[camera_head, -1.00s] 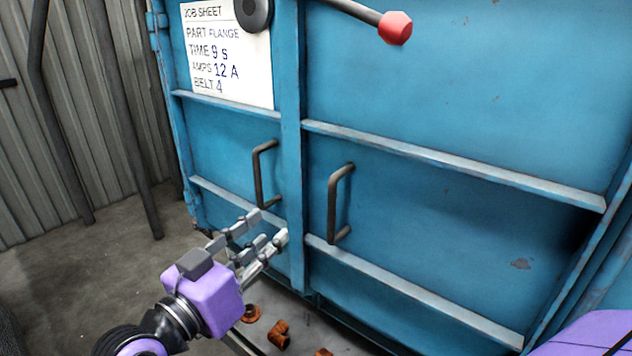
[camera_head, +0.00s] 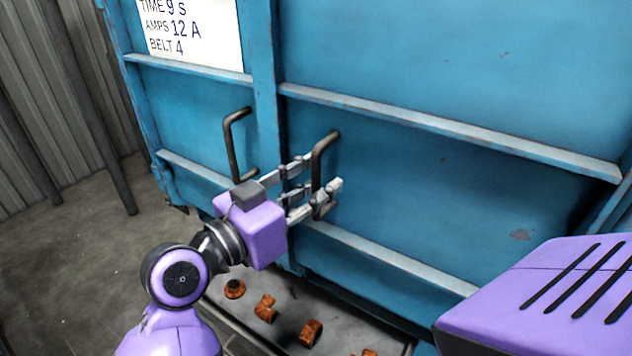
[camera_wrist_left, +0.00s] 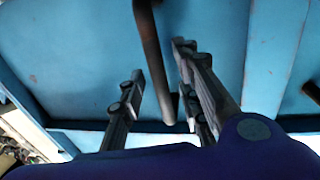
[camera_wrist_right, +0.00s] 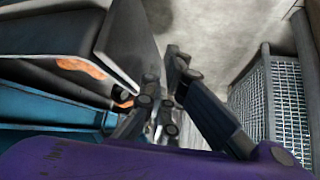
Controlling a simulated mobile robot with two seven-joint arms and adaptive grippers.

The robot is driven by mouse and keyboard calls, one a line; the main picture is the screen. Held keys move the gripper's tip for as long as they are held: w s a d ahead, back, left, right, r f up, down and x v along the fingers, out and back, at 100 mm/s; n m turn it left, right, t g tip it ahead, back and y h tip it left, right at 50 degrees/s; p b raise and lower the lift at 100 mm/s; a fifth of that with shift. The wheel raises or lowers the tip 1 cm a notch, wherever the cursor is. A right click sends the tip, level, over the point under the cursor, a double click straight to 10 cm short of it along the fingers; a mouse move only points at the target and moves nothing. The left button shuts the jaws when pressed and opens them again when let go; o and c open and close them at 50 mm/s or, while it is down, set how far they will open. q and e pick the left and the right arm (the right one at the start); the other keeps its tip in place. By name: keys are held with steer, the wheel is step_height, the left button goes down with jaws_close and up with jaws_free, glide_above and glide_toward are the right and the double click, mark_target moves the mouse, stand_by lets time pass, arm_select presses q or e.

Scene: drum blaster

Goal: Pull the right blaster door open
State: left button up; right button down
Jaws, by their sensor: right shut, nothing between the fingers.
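The right blaster door (camera_head: 420,180) is a blue panel, closed against the left door (camera_head: 190,105). Its dark bent-bar handle (camera_head: 319,155) stands just right of the seam. My left gripper (camera_head: 320,175) is at this handle with its fingers apart, one on each side of the bar. In the left wrist view the right door's handle (camera_wrist_left: 152,50) passes between the open fingers (camera_wrist_left: 160,65); I cannot tell whether they touch it. The left door's handle (camera_head: 234,140) is free. My right gripper (camera_wrist_right: 163,72) is shut and empty, seen only in its own wrist view.
A job sheet (camera_head: 195,30) is on the left door. Several rusty parts (camera_head: 265,307) lie on a grey tray (camera_head: 350,318) below the doors. The right wrist view shows a wire-mesh basket (camera_wrist_right: 290,100) at right and grey floor (camera_wrist_right: 220,35).

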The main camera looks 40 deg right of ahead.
arm_select(q)
steer(key=shift+d, duration=0.1)
jaws_close()
stand_by(0.5)
